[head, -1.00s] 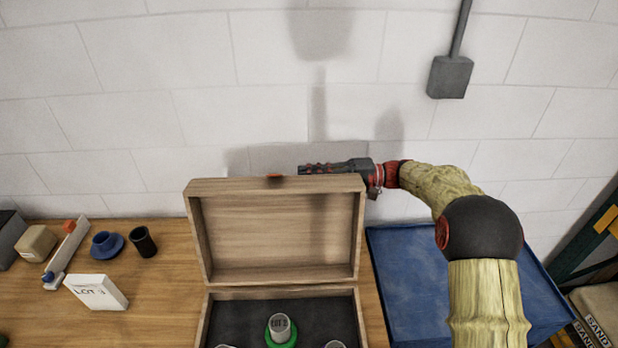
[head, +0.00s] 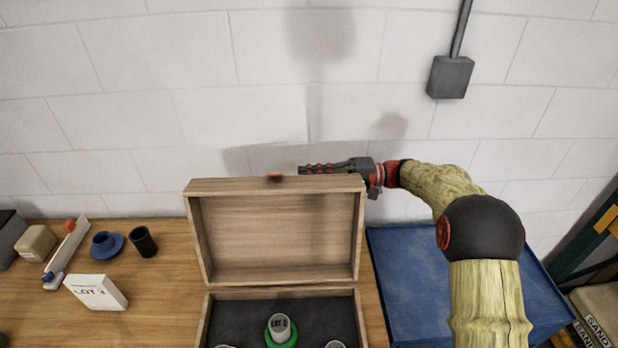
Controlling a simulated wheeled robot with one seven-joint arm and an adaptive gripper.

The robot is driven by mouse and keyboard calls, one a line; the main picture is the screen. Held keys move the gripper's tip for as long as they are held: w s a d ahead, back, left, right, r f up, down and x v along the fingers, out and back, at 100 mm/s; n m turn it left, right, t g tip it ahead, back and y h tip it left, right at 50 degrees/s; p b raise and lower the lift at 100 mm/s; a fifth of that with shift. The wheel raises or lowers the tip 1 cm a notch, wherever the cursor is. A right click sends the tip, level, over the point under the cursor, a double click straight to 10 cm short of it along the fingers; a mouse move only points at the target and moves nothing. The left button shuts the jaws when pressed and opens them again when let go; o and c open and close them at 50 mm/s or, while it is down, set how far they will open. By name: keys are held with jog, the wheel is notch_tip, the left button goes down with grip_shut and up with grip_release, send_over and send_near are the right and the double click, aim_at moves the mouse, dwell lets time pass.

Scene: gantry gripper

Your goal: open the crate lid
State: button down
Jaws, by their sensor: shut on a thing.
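The wooden crate (head: 205,322) stands on the bench at the bottom of the head view, partly cut off by the frame. Its lid (head: 275,240) stands up open at the back, inner face toward me. A small orange-red tab (head: 275,177) shows at the lid's top edge. My gripper (head: 302,169) lies level at the lid's top edge, right of the tab, with its fingers pointing left. It is shut on the lid, but the lid's edge hides the exact contact. Inside the crate, a grey LOT 2 cylinder (head: 280,324) stands in a green ring.
A blue tray (head: 400,290) lies right of the crate, under my arm. On the left of the bench are a white LOT box (head: 97,292), a dark cup (head: 144,242) and a blue flanged part (head: 106,245). The block wall (head: 150,120) is close behind the lid.

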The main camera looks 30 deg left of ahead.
aim_at(311, 182)
jog(key=shift+s+d+r+n+b, duration=0.4)
jog(key=shift+s+b, duration=0.2)
jog(key=shift+s, duration=0.2)
jog(key=shift+s+d+r+n+b, duration=0.35)
jog(key=shift+s+d+r+b, duration=0.25)
jog(key=shift+s, duration=0.25)
jog(key=shift+s+d+r+n+b, duration=0.35)
jog(key=shift+s+b, duration=0.3)
jog(key=shift+s, duration=0.15)
jog(key=shift+f, duration=0.1)
jog(key=c, duration=2)
grip_release()
jog(key=shift+o, duration=0.8)
jog(key=shift+r, duration=0.2)
jog(key=shift+w, duration=0.1)
jog(key=v, duration=1.2)
jog(key=shift+d, duration=0.1)
